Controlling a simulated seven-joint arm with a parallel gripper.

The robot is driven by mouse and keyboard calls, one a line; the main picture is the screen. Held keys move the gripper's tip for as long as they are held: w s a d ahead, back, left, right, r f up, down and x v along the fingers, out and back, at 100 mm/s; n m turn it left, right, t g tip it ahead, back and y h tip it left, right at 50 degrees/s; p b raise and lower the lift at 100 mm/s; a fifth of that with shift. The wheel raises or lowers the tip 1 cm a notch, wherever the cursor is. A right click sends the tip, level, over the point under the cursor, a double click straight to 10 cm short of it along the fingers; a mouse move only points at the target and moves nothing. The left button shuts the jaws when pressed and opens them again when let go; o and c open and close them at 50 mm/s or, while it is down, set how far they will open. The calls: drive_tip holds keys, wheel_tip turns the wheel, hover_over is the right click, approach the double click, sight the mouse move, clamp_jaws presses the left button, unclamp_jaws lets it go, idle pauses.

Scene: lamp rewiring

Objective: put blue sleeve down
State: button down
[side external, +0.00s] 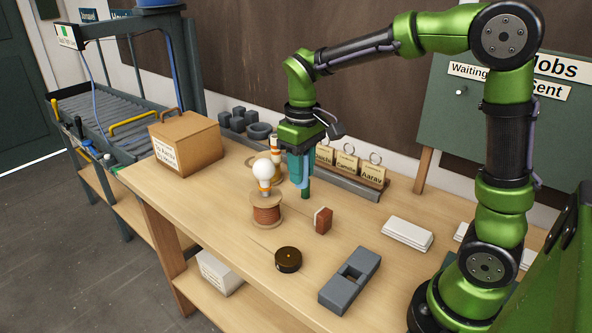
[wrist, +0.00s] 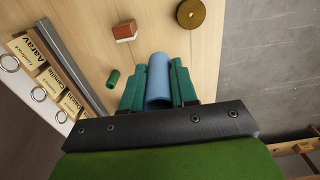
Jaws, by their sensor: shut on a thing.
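My gripper (side external: 300,180) is over the middle of the bench, its teal fingers pointing down. In the wrist view my gripper (wrist: 158,80) is shut on the blue sleeve (wrist: 159,80), a smooth tube between the two fingers. In the side view the fingers mostly hide the sleeve. Whether its lower end touches the bench, I cannot tell. A shorter green sleeve (wrist: 113,78) is on the wood beside the fingers, apart from them in the wrist view. It also shows just below the fingertips in the side view (side external: 305,190).
A white bulb (side external: 264,170) and a copper wire spool (side external: 267,214) are left of my gripper. A red-brown block (side external: 323,220), a dark round disc (side external: 288,260) and a grey slotted block (side external: 350,280) lie nearer the front. A rack of name tags (side external: 346,165) stands behind.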

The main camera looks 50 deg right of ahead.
hover_over(297, 222)
wheel_tip(297, 222, down, 13)
drive_tip(key=shift+s+r, duration=0.1)
drive_tip(key=shift+r, duration=0.05)
drive_tip(key=shift+f, duration=2.15)
drive_tip(key=shift+f, duration=0.15)
drive_tip(key=c, duration=0.9)
unclamp_jaws()
